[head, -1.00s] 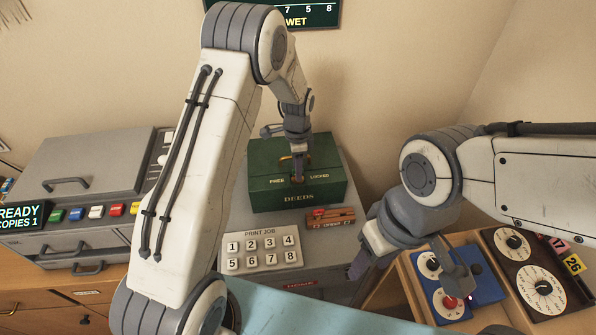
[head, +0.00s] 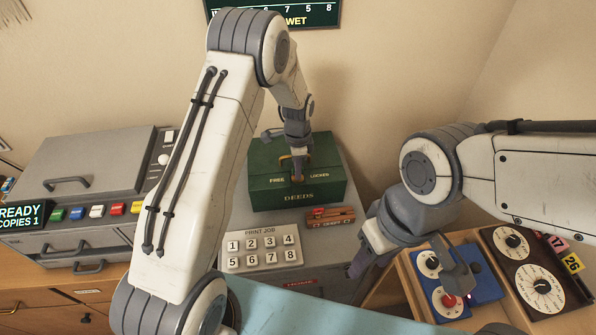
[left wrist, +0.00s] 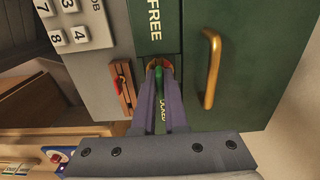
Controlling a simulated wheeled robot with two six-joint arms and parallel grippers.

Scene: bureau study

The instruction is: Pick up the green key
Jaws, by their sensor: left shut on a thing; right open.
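The green key (left wrist: 158,84) shows in the left wrist view between my left gripper's fingertips, at a brass-coloured ring on the dark green deeds box. My left gripper (left wrist: 158,72) is shut on it. In the head view my left gripper (head: 297,176) points down at the box (head: 325,192), between the words FREE and LOCKED. The key is hidden there, and I cannot tell how deep it sits in the box. My right gripper (head: 361,264) is open and apart from the box, at the lower right.
A brass handle (left wrist: 212,70) is on the box beside my left gripper. A small wooden block with a red part (head: 330,217) and a numbered keypad (head: 263,249) lie in front. A copier (head: 85,170) stands left, and dial panels (head: 525,270) stand right.

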